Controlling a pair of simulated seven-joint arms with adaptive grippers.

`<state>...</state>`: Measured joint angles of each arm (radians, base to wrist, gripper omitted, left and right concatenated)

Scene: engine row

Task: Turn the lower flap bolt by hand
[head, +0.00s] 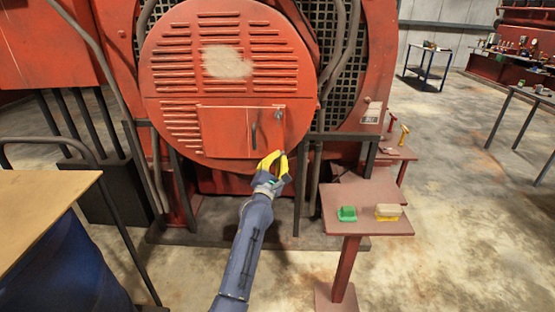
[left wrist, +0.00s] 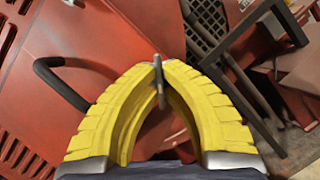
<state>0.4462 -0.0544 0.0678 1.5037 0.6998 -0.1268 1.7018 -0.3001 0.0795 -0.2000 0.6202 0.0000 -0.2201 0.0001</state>
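The flap (head: 225,128) is a red panel in the lower part of the big round red cover, with a dark handle (head: 253,135) that also shows in the left wrist view (left wrist: 62,82). The upper bolt (head: 278,115) sits at the flap's right edge. My left gripper (head: 277,156) is at the flap's lower right corner. In the left wrist view its yellow fingertips come together around a thin grey metal piece, the lower flap bolt (left wrist: 158,84). In the head view the fingers hide this bolt. My right gripper is not in view.
A small red stand (head: 366,222) at the right carries a green block (head: 347,213) and a yellow-and-tan brush-like block (head: 388,212). Dark posts and pipes stand close beside the cover. A wood-topped table (head: 40,215) is at the left.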

